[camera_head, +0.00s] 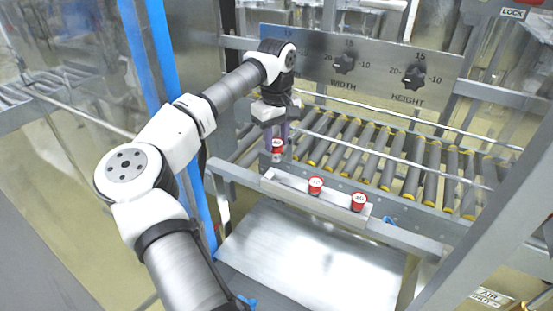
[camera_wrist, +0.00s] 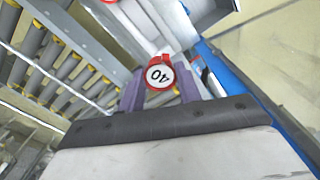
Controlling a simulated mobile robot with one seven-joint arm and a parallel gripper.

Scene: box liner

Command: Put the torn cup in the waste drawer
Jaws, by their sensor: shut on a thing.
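My gripper (camera_head: 275,134) has purple fingers and points down at the left end of the metal rail. It is shut on a small red cup (camera_head: 277,146) with a white top. In the wrist view the cup (camera_wrist: 160,76) sits between my fingertips (camera_wrist: 160,90), its white face marked "40". I cannot see a tear on it. Two similar red cups (camera_head: 315,186) (camera_head: 358,201) stand on a narrow ledge to the right. No drawer is clearly recognisable; a flat metal surface (camera_head: 310,260) lies below the ledge.
A roller conveyor (camera_head: 370,150) runs behind the ledge (camera_head: 335,199), with a thin rail along it. A panel with WIDTH and HEIGHT knobs (camera_head: 344,62) (camera_head: 415,76) stands behind. A blue post (camera_head: 150,50) rises behind my arm. A grey frame beam is at the right.

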